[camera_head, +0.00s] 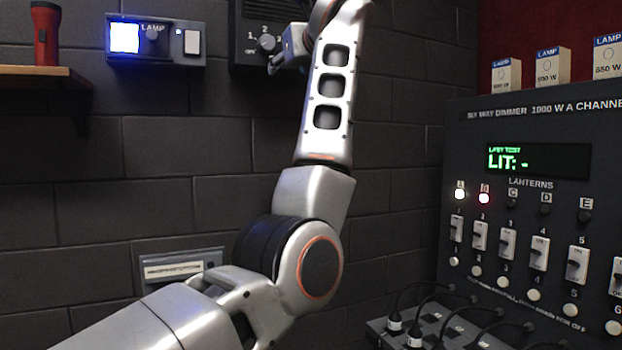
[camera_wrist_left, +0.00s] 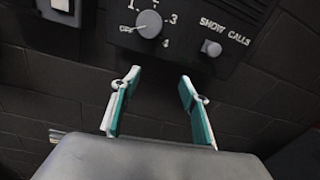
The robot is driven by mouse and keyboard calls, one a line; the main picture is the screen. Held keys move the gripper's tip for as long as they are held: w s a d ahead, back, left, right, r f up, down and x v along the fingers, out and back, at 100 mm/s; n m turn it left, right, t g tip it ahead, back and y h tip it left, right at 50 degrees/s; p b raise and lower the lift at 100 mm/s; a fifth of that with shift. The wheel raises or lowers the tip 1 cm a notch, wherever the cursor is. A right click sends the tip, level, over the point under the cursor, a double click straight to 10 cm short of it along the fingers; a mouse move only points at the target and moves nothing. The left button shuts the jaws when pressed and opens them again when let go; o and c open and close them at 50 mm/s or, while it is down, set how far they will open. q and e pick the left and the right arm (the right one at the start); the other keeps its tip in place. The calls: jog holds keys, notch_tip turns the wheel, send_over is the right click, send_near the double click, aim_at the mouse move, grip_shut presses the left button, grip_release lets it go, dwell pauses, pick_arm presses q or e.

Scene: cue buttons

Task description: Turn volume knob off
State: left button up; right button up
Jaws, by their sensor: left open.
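The volume knob (camera_wrist_left: 149,24) is a round grey dial on a dark wall box, ringed by OFF and number marks in the left wrist view. In the head view the knob (camera_head: 267,43) shows just left of my gripper. My right gripper is not in view.
A SHOW CALLS button (camera_wrist_left: 211,47) sits right of the knob. A lamp panel (camera_head: 155,42) with a lit window is on the wall at left, near a shelf (camera_head: 40,74) with a red torch (camera_head: 46,33). A dimmer rack (camera_head: 540,140) with cables stands at right.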

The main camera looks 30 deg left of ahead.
pick_arm(q)
jog(key=w+f+n+h, duration=0.1)
jog(key=w+f, duration=0.3)
jog(key=f, duration=0.4)
jog(key=w+f+n, duration=0.1)
jog(key=w+f, duration=0.3)
jog(key=f, duration=0.5)
jog(key=w+a+f+n+t+h+b, duration=0.1)
jog(key=w+f, duration=0.3)
jog(key=f, duration=0.4)
jog(key=shift+w+f+h, duration=0.25)
jog(key=shift+f+h, duration=0.05)
jog(key=shift+f, duration=0.1)
